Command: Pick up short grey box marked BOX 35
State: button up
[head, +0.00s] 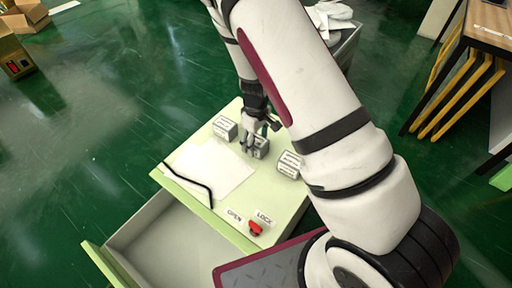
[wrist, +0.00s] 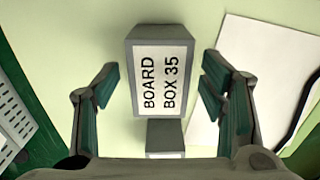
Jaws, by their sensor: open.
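The short grey box (wrist: 162,75) lies in the middle of the wrist view, with a white label reading BOARD BOX 35. In the head view the box (head: 261,148) stands on the pale green cabinet top, partly hidden by my gripper (head: 257,138). In the wrist view my gripper (wrist: 160,98) is open, with one green-padded finger on each side of the box and a visible gap on both sides.
Two other labelled grey boxes stand on the cabinet top (head: 268,218), one to the left (head: 225,128) and one to the right (head: 289,164). A white sheet (head: 212,168), a black cord (head: 190,182) and a red knob (head: 255,228) are nearer. An open drawer (head: 165,245) juts out at front left.

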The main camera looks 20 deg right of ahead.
jog(key=shift+f, duration=0.65)
jog(key=c, duration=1.3)
jog(key=shift+c, duration=0.2)
